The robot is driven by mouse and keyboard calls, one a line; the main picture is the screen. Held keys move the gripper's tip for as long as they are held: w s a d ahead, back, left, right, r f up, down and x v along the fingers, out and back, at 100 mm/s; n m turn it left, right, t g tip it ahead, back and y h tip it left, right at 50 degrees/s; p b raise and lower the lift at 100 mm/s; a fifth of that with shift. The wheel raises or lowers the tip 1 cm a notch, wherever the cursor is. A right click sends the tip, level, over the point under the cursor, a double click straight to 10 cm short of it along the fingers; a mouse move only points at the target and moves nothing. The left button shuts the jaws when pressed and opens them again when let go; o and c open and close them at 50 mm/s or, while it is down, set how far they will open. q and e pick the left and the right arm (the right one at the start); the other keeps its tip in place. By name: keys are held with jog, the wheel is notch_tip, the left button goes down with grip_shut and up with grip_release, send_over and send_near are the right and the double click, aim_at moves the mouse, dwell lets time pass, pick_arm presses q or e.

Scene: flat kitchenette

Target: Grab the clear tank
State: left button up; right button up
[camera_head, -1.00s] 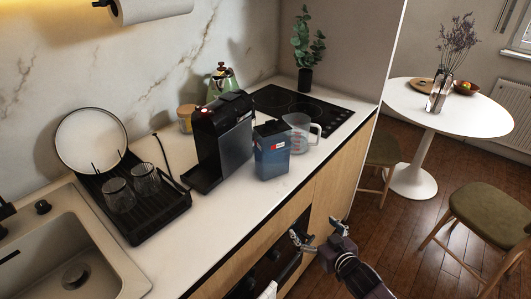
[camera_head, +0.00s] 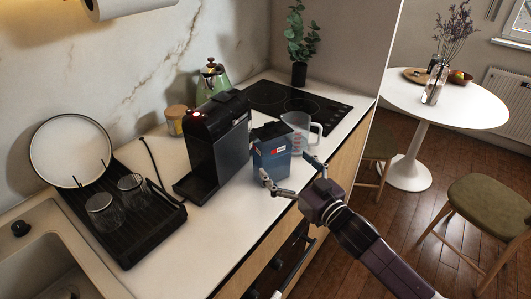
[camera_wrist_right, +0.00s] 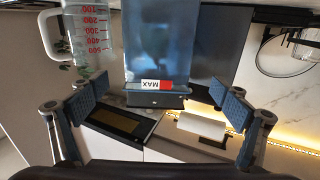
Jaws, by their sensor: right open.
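The clear tank (camera_head: 271,158), a bluish see-through box with a dark lid and a red-and-white label, stands upright on the counter beside the coffee machine. My right gripper (camera_head: 290,172) is open and empty, just in front of the tank at the counter's front edge. In the right wrist view the picture is turned over, and the tank (camera_wrist_right: 157,40) shows beyond and between the spread fingers (camera_wrist_right: 158,100), with its "MAX" label readable. The fingers do not visibly touch it. My left gripper is not in view.
The black coffee machine (camera_head: 217,147) stands close left of the tank. A clear measuring jug (camera_head: 299,130) stands close right and behind it. A drying rack (camera_head: 132,229) with two glasses is farther left. The counter (camera_head: 218,232) in front of the machine is clear.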

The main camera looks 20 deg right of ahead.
aim_at(278, 154)
jog(key=shift+w+a+r, duration=0.15)
jog(key=shift+w, duration=0.65)
jog(key=shift+w+a+r+p, duration=0.15)
jog(key=shift+w+r+p, duration=0.1)
jog(key=shift+w+p, duration=0.5)
jog(key=x, duration=0.3)
jog(key=shift+w+f+p, duration=0.1)
jog(key=shift+w+p, duration=0.2)
jog(key=shift+p, duration=0.1)
jog(key=shift+w, duration=0.3)
jog(key=shift+a, duration=0.1)
jog(key=c, duration=1.9)
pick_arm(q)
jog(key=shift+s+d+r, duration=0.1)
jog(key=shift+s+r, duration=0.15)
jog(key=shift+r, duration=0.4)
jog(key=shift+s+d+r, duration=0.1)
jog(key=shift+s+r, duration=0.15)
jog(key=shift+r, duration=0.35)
pick_arm(e)
jog(key=shift+w, duration=0.15)
jog(key=shift+c, duration=1.1)
